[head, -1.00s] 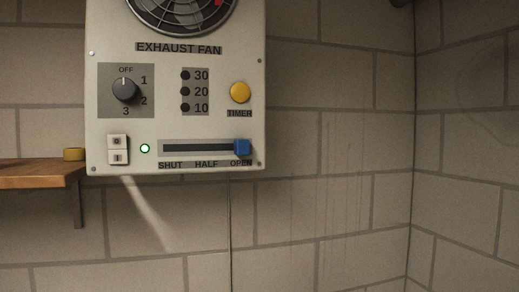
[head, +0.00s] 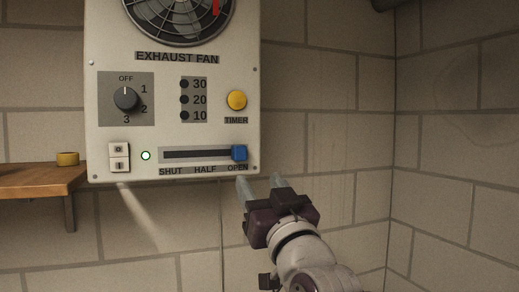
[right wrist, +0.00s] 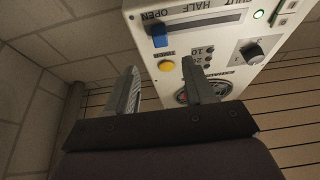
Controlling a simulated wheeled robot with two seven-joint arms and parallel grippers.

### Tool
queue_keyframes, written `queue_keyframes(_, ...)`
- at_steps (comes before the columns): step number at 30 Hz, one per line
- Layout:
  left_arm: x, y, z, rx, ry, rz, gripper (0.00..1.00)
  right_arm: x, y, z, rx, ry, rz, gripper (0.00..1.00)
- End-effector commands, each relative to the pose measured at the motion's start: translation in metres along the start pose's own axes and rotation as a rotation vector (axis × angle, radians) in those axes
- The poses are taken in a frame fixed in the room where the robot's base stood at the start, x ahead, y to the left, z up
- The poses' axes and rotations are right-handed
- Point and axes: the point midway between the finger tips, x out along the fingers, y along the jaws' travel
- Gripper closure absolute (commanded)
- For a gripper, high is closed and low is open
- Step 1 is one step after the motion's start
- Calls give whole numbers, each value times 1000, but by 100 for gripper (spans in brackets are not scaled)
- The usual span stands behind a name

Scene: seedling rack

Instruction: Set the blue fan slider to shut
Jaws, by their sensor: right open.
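The blue fan slider (head: 239,153) is at the right end of its horizontal slot (head: 195,155), above the label OPEN, on the white exhaust fan panel (head: 105,60). SHUT is at the left end and HALF in the middle. My right gripper (head: 260,181) is open and empty, just below the panel's lower right corner, apart from the slider. In the right wrist view the panel appears upside down, with the blue slider (right wrist: 159,37) beyond and between the two fingers (right wrist: 162,78). My left gripper is not in view.
The panel also carries a dark knob (head: 126,99), a yellow timer button (head: 236,100), a white rocker switch (head: 119,156) and a lit green lamp (head: 145,156). The wall right of the panel is bare.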

Motion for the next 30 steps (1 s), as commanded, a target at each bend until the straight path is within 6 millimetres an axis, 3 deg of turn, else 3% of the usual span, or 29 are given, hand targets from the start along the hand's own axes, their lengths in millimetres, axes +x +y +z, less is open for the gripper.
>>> queue_keyframes(1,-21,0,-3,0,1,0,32,18,0,-9,0,-5,1,47)
queue_keyframes(3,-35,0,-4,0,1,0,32,38,0,-9,-2,-6,0,47)
queue_keyframes(10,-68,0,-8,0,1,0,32,87,0,-6,-1,-6,0,47)
queue_keyframes(15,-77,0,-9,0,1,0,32,102,0,-1,0,-6,0,47)
queue_keyframes(24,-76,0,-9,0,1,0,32,104,0,1,0,-6,0,47)
queue_keyframes(29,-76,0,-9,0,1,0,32,104,0,1,0,-6,0,99)
queue_keyframes(30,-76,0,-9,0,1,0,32,104,0,1,0,-6,0,100)
